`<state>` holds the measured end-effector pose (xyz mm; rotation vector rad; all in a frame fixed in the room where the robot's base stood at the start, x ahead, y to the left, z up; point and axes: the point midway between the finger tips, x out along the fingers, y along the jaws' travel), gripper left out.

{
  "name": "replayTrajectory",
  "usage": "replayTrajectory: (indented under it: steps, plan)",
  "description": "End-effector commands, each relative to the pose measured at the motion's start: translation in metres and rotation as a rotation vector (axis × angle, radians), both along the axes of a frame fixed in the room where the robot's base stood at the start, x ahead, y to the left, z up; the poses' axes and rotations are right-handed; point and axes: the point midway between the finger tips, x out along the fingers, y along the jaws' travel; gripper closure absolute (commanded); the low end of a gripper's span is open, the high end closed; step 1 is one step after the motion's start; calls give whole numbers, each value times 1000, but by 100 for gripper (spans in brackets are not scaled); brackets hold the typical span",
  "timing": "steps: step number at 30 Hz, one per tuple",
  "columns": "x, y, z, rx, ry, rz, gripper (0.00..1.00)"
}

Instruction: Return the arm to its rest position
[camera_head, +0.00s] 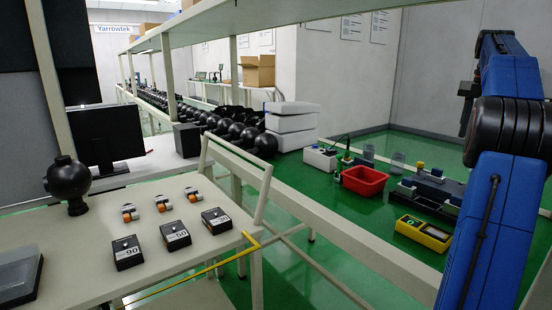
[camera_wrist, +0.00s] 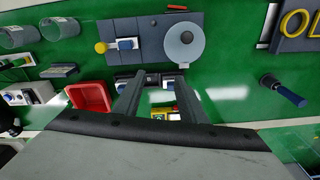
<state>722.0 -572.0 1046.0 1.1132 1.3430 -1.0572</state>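My blue arm (camera_head: 496,190) stands raised and folded at the right edge of the head view, with a black joint in its middle. My gripper (camera_wrist: 160,78) shows in the wrist view as two dark fingers set apart. Nothing is visible between the fingers except the background. The gripper is not clearly seen in the head view. The fingers point toward a grey board (camera_wrist: 126,58), and I see no contact with it.
A green surface holds a red bin (camera_head: 364,181), a yellow box (camera_head: 422,235) and a dark fixture (camera_head: 436,190) near my arm. A cream table (camera_head: 190,250) at left carries a black ball (camera_head: 68,178) and black numbered blocks (camera_head: 175,236). A long shelf (camera_head: 230,15) runs overhead.

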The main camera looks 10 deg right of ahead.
Motion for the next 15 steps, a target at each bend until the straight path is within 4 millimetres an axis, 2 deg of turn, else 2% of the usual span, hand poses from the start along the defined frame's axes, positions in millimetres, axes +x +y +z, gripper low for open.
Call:
replayTrajectory:
  steps: [1, 9, 15]
  plan:
    - [3, 18, 2, -9, -4, -29, 62]
    - [12, 95, 1, -47, -31, -231, 62]
    - [10, 152, -6, -66, -59, -381, 62]
